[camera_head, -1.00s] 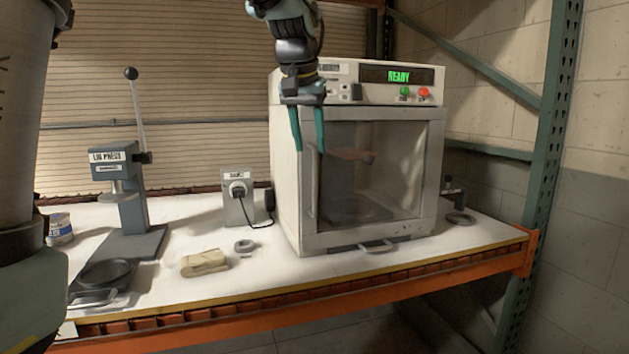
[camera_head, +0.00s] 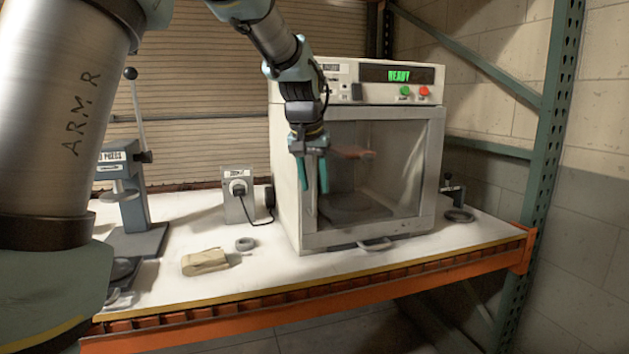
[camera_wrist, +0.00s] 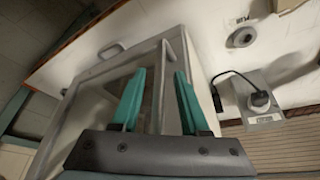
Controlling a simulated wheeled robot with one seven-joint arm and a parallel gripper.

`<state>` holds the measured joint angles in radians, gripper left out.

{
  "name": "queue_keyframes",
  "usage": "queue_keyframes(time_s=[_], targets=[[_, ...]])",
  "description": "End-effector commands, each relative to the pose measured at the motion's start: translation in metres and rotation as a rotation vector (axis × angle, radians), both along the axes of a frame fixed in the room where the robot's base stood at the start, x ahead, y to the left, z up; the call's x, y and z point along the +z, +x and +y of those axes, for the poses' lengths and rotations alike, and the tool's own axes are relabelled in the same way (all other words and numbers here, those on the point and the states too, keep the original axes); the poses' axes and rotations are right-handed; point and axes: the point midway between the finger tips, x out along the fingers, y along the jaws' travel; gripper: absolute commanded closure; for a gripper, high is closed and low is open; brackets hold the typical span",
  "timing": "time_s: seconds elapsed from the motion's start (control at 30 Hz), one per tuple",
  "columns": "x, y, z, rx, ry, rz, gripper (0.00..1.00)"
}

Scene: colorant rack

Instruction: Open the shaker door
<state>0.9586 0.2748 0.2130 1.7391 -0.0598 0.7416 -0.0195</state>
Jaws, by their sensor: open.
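The shaker (camera_head: 287,185) is a pale box with a green READY display on the bench. Its door (camera_head: 437,170) is shut and has a large clear window in a grey frame. A thin upright handle bar (camera_head: 313,208) runs along the door's left side. My gripper (camera_head: 313,190) is open, with teal fingers hanging in front of that left side. In the wrist view my gripper (camera_wrist: 158,75) has a grey upright bar, apparently the handle (camera_wrist: 161,88), between its fingers. I cannot tell whether either finger touches it.
A socket box (camera_head: 238,194) with a cable, a grey ring (camera_head: 245,244) and a tan cloth bundle (camera_head: 205,261) lie left of the shaker. A lever press (camera_head: 133,205) stands further left. A loop (camera_head: 375,244) sticks out at the shaker's lower front. The front bench strip is clear.

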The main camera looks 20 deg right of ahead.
Motion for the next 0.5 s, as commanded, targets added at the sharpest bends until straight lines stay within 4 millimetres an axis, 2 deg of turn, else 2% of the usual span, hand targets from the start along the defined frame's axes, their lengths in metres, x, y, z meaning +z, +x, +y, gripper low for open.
queue_keyframes(time_s=[0.07,0.4,0.5], targets=[[0.0002,-0.0001,0.0001,0.0,0.0,0.0,0.61],[0.0004,0.0,0.0,0.0,0.0,0.0,0.99],[0.0005,-0.0001,0.0001,0.0,0.0,0.0,1.0]])
